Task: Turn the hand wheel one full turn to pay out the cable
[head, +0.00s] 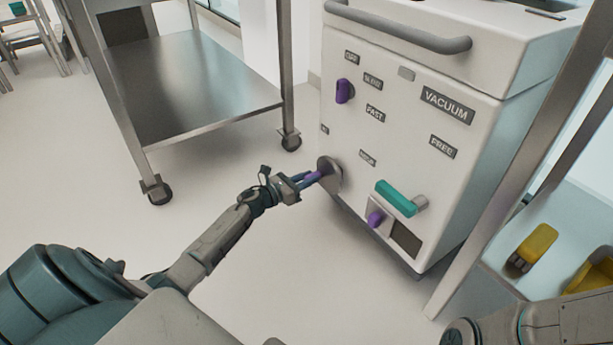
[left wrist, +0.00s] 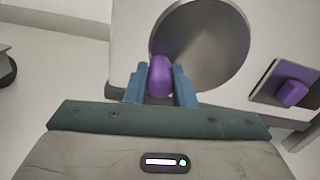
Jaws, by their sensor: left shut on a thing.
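The hand wheel (head: 333,172) is a grey metal disc low on the left part of the white machine's front panel. It fills the upper middle of the left wrist view (left wrist: 205,45). Its purple handle (left wrist: 160,76) stands out near the disc's lower left edge in that view. My left gripper (head: 311,179) is at the wheel, and its two blue fingers are shut around the purple handle in the left wrist view (left wrist: 159,88). The fingers hide part of the handle. No cable is visible. Part of my right arm shows at the lower right, but its gripper is out of view.
The white machine (head: 385,75) also carries a teal lever (head: 397,198), a purple knob (head: 376,218) and a purple switch (head: 345,91). A wheeled steel cart (head: 190,85) stands at left. Yellow items (head: 535,245) lie at right. The floor before the machine is clear.

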